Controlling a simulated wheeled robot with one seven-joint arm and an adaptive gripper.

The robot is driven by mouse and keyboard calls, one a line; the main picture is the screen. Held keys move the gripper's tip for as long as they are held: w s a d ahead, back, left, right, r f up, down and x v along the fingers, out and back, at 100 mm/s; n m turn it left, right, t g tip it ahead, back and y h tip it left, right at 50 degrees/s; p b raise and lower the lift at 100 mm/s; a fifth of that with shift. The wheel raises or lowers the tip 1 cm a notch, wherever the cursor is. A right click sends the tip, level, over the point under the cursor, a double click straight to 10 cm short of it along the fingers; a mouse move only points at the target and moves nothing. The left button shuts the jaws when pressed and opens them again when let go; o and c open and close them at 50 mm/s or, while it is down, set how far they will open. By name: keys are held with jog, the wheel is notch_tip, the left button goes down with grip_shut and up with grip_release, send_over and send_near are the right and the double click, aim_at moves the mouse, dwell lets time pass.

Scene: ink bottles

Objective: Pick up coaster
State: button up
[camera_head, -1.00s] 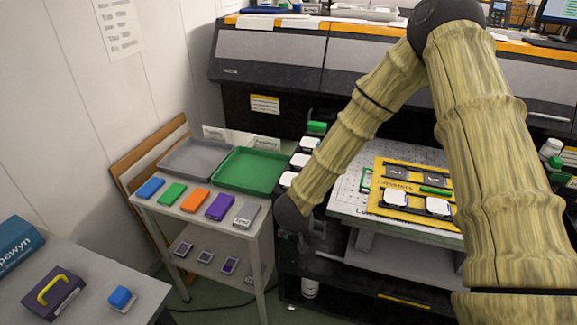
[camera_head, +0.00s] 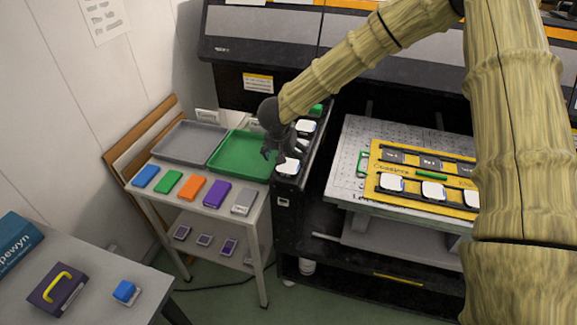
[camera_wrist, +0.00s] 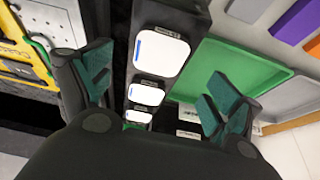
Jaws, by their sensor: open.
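White rounded-square coasters lie in a row along a narrow black ledge; the front one (camera_head: 287,167) is just below my gripper (camera_head: 283,152), and another (camera_head: 306,126) lies farther back. In the wrist view, the largest coaster (camera_wrist: 162,50) has a blue mark on one edge, with two more (camera_wrist: 147,93) (camera_wrist: 138,116) in line with it. My gripper (camera_wrist: 160,82) is open and empty, its green-padded fingers on either side of the row. More white coasters (camera_head: 433,190) lie on the yellow board (camera_head: 420,172) at right. Contact with the row cannot be told.
A green tray (camera_head: 240,168) and a grey tray (camera_head: 185,142) sit left of the ledge. Coloured blocks, including a purple one (camera_head: 216,194), line the side table's front. The white perforated platform (camera_head: 349,165) holds the yellow board. A dark machine rises behind.

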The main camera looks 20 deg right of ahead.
aim_at(288, 166)
jog(key=shift+p+x, duration=1.05)
jog(key=shift+x, duration=1.7)
jog(key=shift+s, duration=0.2)
jog(key=c, duration=1.2)
